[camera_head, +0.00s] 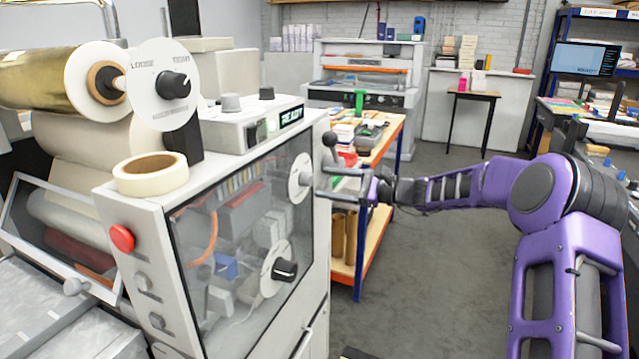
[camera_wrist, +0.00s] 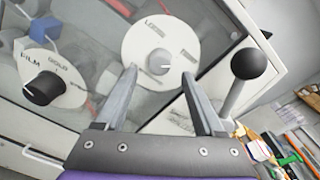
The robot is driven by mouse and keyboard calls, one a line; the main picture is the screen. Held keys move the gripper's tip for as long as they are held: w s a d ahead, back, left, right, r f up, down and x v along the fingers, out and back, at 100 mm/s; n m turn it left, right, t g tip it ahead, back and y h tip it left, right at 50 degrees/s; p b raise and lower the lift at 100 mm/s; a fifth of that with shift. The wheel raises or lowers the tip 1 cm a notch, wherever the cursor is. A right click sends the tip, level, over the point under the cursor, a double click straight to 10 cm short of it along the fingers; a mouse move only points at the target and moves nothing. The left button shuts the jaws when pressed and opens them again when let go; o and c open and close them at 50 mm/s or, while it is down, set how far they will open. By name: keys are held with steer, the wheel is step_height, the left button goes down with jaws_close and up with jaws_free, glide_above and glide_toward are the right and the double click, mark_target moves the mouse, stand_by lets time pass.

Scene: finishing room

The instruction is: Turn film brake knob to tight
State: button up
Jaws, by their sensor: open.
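My gripper (camera_head: 322,181) is open at the machine's front door. In the wrist view, its two fingers (camera_wrist: 159,74) reach up on either side of a small pale grey knob (camera_wrist: 159,62) on a white dial (camera_wrist: 145,35). The fingertips seem apart from the knob. The dial has a word like LOOSE at upper left; its other labels are blurred. The dial also shows in the head view (camera_head: 299,169). Another white disc (camera_head: 147,60), marked LOOSE and TIGHT, has a black knob (camera_head: 173,85) beside the gold film roll (camera_head: 38,76).
A ball-topped lever (camera_wrist: 248,64) stands just right of the fingers. A black knob (camera_wrist: 44,88) on a FILM and GOLD dial is lower left. A tape roll (camera_head: 150,174) and red button (camera_head: 121,238) are on the machine.

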steer(key=f+v, duration=0.1)
steer(key=v, duration=1.3)
steer(key=shift+r, duration=0.45)
